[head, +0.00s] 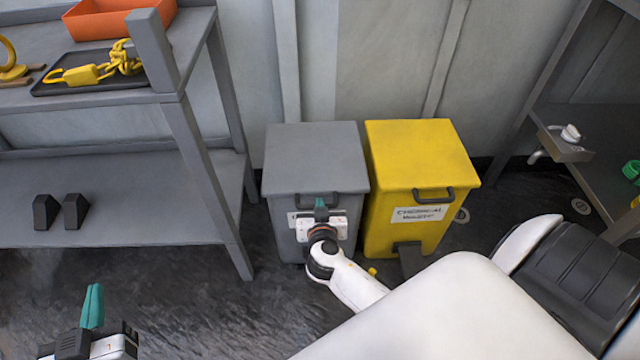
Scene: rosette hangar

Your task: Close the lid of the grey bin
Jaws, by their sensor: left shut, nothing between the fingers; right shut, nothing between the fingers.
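The grey bin (280,215) stands on the floor against the wall. Its lid (315,155) lies flat across the top and appears down. A dark handle shows at the lid's front edge, and a white label is partly hidden behind my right gripper. My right gripper (320,205) is shut and empty, with its teal fingers in front of the bin near the lid's handle. I cannot tell whether it touches the bin. My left gripper (93,305) is shut and empty at the lower left, well away from the bin.
A yellow bin (415,160) labelled chemical waste stands close at the grey bin's right. A grey shelf unit (110,180) is on the left, with an orange tray (110,18) and yellow chain on top. Dark floor lies open at lower left.

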